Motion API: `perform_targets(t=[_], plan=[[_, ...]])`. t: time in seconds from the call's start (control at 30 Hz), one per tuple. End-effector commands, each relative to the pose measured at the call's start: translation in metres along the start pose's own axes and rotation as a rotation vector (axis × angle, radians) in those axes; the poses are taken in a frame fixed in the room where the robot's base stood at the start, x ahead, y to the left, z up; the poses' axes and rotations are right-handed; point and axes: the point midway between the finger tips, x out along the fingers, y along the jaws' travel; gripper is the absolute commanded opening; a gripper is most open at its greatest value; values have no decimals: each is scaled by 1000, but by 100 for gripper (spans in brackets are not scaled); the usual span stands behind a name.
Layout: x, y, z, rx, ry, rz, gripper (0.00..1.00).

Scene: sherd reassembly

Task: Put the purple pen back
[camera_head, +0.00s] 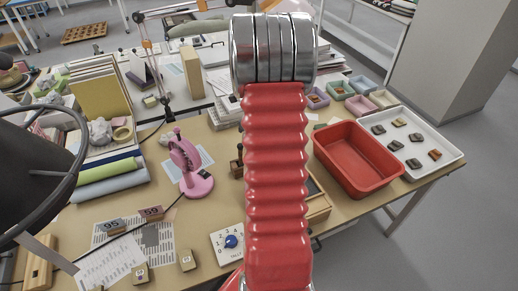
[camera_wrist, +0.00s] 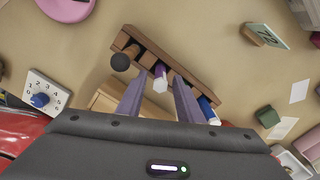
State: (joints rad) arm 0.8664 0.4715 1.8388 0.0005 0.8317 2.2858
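The purple pen (camera_wrist: 161,72), with a purple part and a white end, shows in the wrist view at a brown wooden rack (camera_wrist: 148,42), apparently seated in it. My gripper (camera_wrist: 159,77) is open, with one finger on each side of the pen and a visible gap to both. Whether the pen sits fully in its slot I cannot tell. In the head view my red arm hides the gripper and the pen; part of the rack (camera_head: 237,166) shows left of the arm.
A dark round-ended item (camera_wrist: 120,62) and a blue pen (camera_wrist: 207,108) stand in the rack beside the purple one. A dial box (camera_head: 231,242), a pink stand (camera_head: 194,178), a red tub (camera_head: 357,128) and a white sherd tray (camera_head: 449,145) surround the area.

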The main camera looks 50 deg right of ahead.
Motion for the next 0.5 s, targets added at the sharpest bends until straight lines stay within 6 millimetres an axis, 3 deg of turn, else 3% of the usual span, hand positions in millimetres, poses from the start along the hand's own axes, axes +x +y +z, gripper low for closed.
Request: perform_targets(t=[0.5], plan=[[-88, -1, 0, 1, -2, -3, 33]])
